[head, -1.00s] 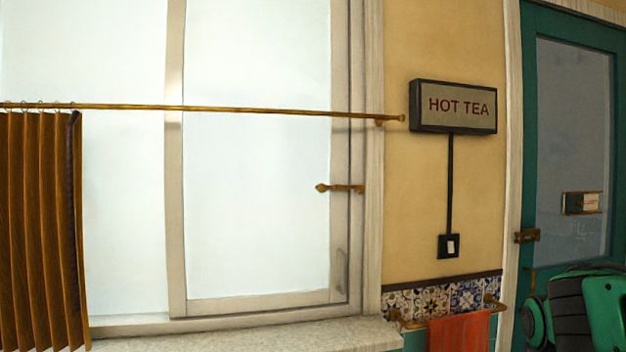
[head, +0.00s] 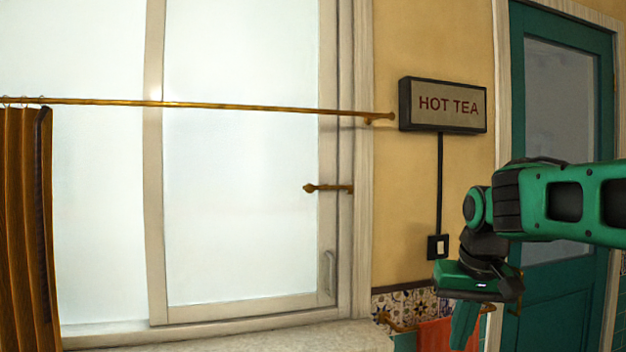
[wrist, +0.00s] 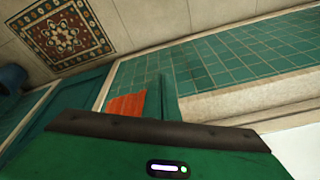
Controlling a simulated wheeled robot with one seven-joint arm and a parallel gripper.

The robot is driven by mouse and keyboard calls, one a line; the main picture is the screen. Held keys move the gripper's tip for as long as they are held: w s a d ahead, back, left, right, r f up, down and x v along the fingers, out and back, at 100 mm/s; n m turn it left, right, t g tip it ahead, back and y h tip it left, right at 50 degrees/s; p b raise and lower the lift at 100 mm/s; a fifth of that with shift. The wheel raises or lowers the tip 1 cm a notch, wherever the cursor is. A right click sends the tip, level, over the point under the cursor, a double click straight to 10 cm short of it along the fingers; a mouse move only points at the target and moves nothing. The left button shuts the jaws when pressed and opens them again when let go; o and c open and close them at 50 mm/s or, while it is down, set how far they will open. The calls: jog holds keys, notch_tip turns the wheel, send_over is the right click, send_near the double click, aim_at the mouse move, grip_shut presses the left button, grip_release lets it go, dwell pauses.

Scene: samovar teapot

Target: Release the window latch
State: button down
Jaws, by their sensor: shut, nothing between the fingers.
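A brass window latch (head: 328,188) lies horizontal across the right edge of the window's pale sash (head: 327,240), its knob pointing left. My gripper (head: 462,328) is at the lower right in the head view. It is shut and empty, fingers pointing down, in front of the orange towel. It is to the right of the latch and lower, well apart from it. The wrist view shows the green hand and a finger (wrist: 169,98) over the tiles; the latch is not in that view.
A brass curtain rod (head: 220,106) crosses the window above the latch, with a brown curtain (head: 25,220) at left. A HOT TEA sign (head: 443,105) and a switch (head: 438,247) are on the wall. An orange towel (head: 434,335) hangs below. A green door (head: 555,310) is at right.

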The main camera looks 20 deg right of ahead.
jog(key=w+a+r+n+t, duration=0.1)
jog(key=w+a+r+t, duration=0.15)
jog(key=w+r, duration=0.7)
jog(key=w+a+r+n+t, duration=0.15)
jog(key=w+a+r, duration=0.25)
jog(key=w+r, duration=0.55)
jog(key=w+a+r+n+t+y, duration=0.1)
jog(key=w+a+r+t, duration=0.1)
jog(key=a+r, duration=0.3)
jog(key=w+a+r+n+t+y, duration=0.1)
jog(key=w+a+r, duration=0.2)
jog(key=r, duration=1.1)
jog(key=shift+w+a+r+t, duration=0.25)
jog(key=shift+a+t, duration=0.15)
jog(key=shift+a, duration=0.7)
jog(key=s+f+x, duration=0.1)
jog(key=f+x, duration=0.1)
jog(key=x, duration=1.1)
jog(key=shift+s+f, duration=0.15)
jog(key=shift+s, duration=0.25)
jog(key=shift+d, duration=0.15)
